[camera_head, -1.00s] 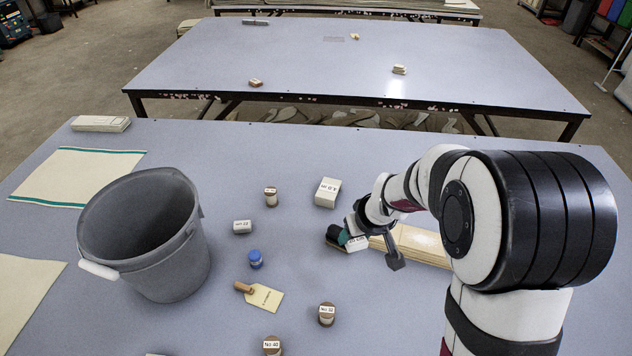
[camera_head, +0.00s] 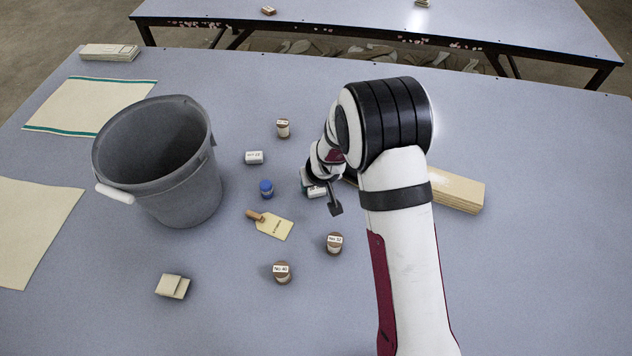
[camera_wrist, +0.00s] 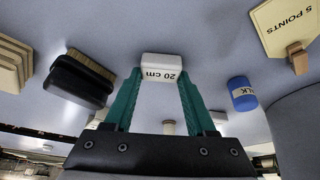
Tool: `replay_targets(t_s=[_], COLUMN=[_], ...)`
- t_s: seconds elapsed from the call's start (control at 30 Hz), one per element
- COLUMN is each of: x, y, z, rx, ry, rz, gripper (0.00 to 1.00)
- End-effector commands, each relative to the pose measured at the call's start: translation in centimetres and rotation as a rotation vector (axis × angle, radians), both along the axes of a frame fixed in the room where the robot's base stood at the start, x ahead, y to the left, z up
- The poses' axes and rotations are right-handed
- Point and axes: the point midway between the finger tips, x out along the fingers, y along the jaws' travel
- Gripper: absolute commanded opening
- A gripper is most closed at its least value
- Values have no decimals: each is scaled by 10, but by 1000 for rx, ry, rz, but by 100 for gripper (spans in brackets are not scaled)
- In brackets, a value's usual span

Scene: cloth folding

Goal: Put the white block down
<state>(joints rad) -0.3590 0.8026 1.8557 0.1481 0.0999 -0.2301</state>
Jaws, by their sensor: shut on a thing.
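The white block (camera_wrist: 162,66), marked "20 cm", sits between the tips of my green fingers in the wrist view. My gripper (camera_wrist: 160,80) is shut on it. In the head view my gripper (camera_head: 309,186) and the white block (camera_head: 317,192) are right of the blue jar, partly hidden by my wrist. I cannot tell whether the block touches the table or hangs just above it.
A blue jar (camera_head: 266,188), a white piece (camera_head: 254,157), a yellow tag (camera_head: 275,226) and spools (camera_head: 334,243) stand around. A grey bucket (camera_head: 190,190) is to the left.

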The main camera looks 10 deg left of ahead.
Motion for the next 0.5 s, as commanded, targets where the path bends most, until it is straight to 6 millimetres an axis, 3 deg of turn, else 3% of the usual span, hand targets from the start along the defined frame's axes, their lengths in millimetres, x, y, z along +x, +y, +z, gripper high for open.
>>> replay_targets(t_s=[0.03,0.07,0.2,0.5], x=[0,0,0,0], y=[0,0,0,0], z=[-2,-2,-2,-1], rx=[0,0,0,0], ry=[1,0,0,0], rz=[0,0,0,0], gripper=[0,58,83,86])
